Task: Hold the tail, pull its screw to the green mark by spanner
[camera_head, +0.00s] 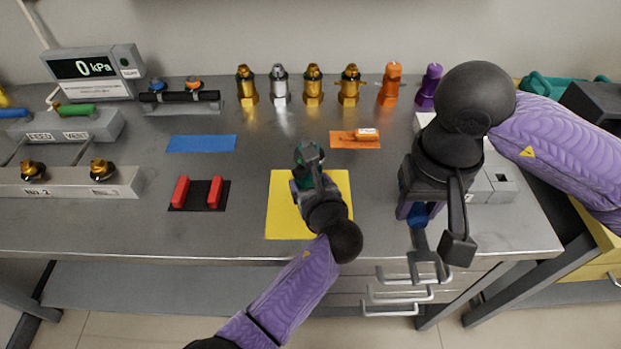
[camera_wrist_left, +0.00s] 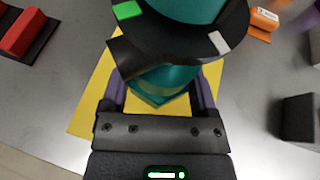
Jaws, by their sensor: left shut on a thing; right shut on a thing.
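The tail is a teal part with a black ring, standing on the yellow mat (camera_head: 283,222); its teal body (camera_wrist_left: 160,82) shows in the left wrist view. The ring (camera_wrist_left: 175,45) carries a green mark (camera_wrist_left: 128,10) and a white mark (camera_wrist_left: 220,42). My left gripper (camera_head: 308,178) is shut on the tail, with purple fingers on either side of the teal body. My right gripper (camera_head: 419,208) is shut on the spanner's blue handle, to the right of the mat. The grey spanner (camera_head: 420,240) hangs towards the table's front edge, apart from the tail. My left gripper partly hides the tail in the head view.
A blue mat (camera_head: 201,143), a black holder with red blocks (camera_head: 181,192) and an orange mat (camera_head: 356,145) lie around the yellow one. Several brass and coloured fittings (camera_head: 313,88) stand along the back. Drawer handles (camera_head: 400,295) stick out in front.

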